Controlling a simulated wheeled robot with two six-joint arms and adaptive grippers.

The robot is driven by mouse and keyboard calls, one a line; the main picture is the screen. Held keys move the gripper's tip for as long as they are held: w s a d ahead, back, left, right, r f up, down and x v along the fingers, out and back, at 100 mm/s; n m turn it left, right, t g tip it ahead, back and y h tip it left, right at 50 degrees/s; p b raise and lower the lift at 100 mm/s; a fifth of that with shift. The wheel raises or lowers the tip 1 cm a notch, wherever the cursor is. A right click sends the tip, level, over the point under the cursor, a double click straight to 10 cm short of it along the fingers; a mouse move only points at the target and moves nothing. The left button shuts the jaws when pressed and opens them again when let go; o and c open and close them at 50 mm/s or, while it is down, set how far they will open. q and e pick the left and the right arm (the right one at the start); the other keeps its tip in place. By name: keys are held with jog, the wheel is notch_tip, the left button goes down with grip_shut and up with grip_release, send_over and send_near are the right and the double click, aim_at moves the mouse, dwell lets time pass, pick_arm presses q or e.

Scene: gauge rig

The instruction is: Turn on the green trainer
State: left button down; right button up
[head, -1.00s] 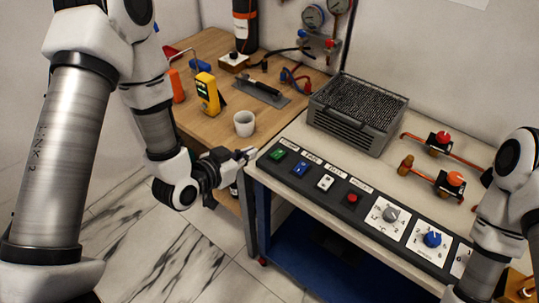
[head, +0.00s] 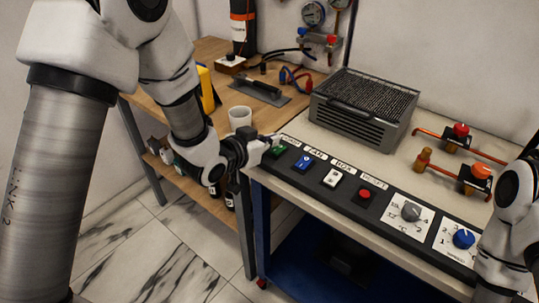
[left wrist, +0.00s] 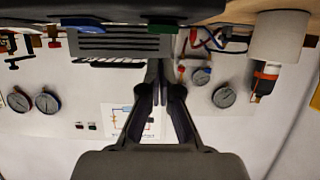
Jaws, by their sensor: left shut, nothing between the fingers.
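The green rocker switch (head: 279,152) is at the left end of the black control panel (head: 384,205) on the bench's front edge. In the left wrist view the green switch (left wrist: 166,28) shows at the top, close to the fingertips. My left gripper (head: 271,141) is shut and empty, its tips at the panel's left end beside the green switch. I cannot tell whether they touch it. The left wrist view shows its fingers (left wrist: 159,68) together. My right arm shows at the right edge; its gripper is out of view.
Along the panel are a blue switch (head: 304,163), a white switch (head: 332,177), a red button (head: 365,194), a grey knob (head: 411,211) and a blue knob (head: 463,239). A grey vented box (head: 360,110) stands behind. A white cup (head: 240,117) stands near my left gripper.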

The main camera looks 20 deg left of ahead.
aim_at(279, 147)
pick_arm(q)
jog(key=shift+s+f+b, duration=0.1)
jog(key=shift+f+b, duration=0.25)
jog(key=shift+f, duration=0.75)
pick_arm(e)
jog(key=shift+f, duration=0.95)
pick_arm(q)
jog(key=shift+s+a+f+b, duration=0.1)
jog(key=shift+f+b, duration=0.2)
jog(key=shift+f, duration=0.1)
jog(key=shift+s, duration=0.1)
pick_arm(e)
jog(key=shift+s+f, duration=0.15)
jog(key=shift+f, duration=0.05)
pick_arm(q)
jog(key=shift+r, duration=0.2)
pick_arm(e)
jog(key=shift+r, duration=0.1)
pick_arm(q)
jog(key=shift+r+p, duration=0.7)
jog(key=shift+p, duration=0.05)
pick_arm(e)
jog(key=shift+r, duration=0.6)
